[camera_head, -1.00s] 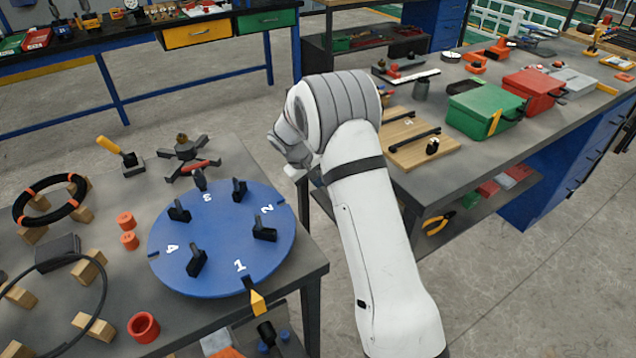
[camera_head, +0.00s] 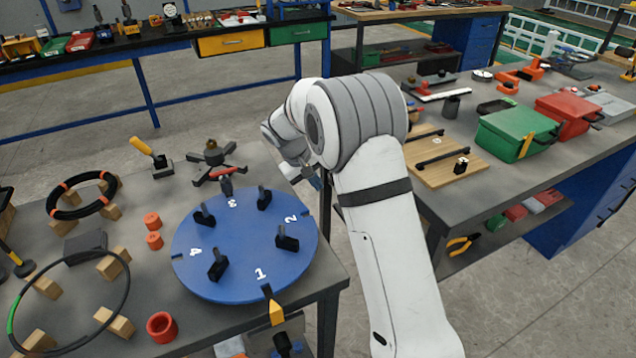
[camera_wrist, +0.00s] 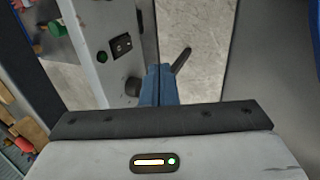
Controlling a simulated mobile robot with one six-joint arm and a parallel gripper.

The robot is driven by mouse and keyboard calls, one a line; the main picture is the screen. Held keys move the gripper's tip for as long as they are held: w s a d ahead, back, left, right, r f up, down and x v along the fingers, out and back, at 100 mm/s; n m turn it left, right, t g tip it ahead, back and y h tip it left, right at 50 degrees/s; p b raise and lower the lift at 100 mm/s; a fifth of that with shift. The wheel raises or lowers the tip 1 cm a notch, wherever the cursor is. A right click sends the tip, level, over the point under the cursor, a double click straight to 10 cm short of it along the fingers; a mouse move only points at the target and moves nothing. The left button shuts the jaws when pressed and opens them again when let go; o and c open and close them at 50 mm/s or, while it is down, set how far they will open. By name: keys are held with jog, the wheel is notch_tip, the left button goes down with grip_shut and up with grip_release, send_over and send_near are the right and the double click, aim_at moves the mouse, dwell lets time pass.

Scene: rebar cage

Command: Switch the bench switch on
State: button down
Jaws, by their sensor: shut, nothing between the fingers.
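In the wrist view a pale grey panel (camera_wrist: 108,25) carries a small black switch plate (camera_wrist: 122,45), which looks like the bench switch. Whether the switch is on or off is too small to tell. My gripper (camera_wrist: 158,85) has its blue fingers shut and empty, just right of the knob; I cannot tell whether they touch it. In the head view my gripper (camera_head: 317,182) is mostly hidden behind my arm, in the gap between two benches, and the panel cannot be made out.
A blue numbered turntable (camera_head: 240,270) stands on the left bench. The right bench holds a wooden board (camera_head: 445,170) with black handles, a green box (camera_head: 515,140) and a red box (camera_head: 568,115). In the wrist view a dark bar (camera_wrist: 182,60) sits right of the fingers.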

jog(key=s+d+r+m+y, duration=0.1)
jog(key=s+d+r, duration=0.35)
jog(key=s, duration=0.35)
jog(key=s+d+r+m+y, duration=0.1)
jog(key=s+d+r, duration=0.3)
jog(key=s+r, duration=0.25)
jog(key=s+d+m+y, duration=0.2)
jog(key=s, duration=1.8)
jog(key=shift+f, duration=0.3)
